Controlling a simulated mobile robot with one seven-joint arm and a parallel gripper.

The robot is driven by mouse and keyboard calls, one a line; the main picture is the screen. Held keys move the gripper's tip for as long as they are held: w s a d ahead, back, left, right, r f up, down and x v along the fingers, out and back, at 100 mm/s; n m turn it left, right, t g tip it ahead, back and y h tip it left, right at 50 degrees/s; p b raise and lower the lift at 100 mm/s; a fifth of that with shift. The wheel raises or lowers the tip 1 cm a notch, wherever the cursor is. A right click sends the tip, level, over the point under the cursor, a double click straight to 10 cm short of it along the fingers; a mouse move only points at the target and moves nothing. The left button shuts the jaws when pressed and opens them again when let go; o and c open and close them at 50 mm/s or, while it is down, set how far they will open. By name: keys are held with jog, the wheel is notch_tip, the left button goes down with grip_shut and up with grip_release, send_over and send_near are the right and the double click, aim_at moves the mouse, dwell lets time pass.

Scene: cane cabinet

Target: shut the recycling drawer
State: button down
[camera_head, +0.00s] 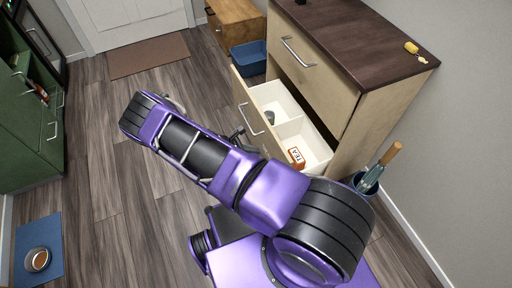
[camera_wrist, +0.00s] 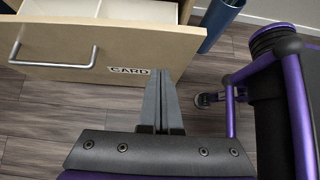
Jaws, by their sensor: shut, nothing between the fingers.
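The recycling drawer (camera_head: 256,122) is pulled well out of the pale wooden cabinet (camera_head: 362,112). It has a bar handle and white compartments inside, with a box marked TEA (camera_head: 296,156) and a small dark item (camera_head: 270,117). In the wrist view the drawer front (camera_wrist: 60,55) spans the upper left, lettered CARD near its right end. My gripper (camera_wrist: 161,74) is shut and empty, its tips overlapping the front's lower right part in the picture. I cannot tell whether they touch. In the head view my arm hides part of the drawer front and most of the gripper.
The drawer above (camera_head: 308,60) is shut. A blue bin (camera_head: 249,58) stands beyond the open drawer, and a blue holder with umbrellas (camera_head: 367,182) stands right of the cabinet. A green cabinet (camera_head: 30,115) is at the left. The floor between is mostly clear.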

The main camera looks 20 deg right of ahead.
aim_at(280, 149)
jog(key=x, duration=0.3)
jog(key=d+r+x, duration=0.1)
jog(key=x, duration=0.5)
jog(key=shift+d+r, duration=0.2)
jog(key=shift+r, duration=0.05)
jog(key=shift+d, duration=0.5)
jog(key=shift+d, duration=0.1)
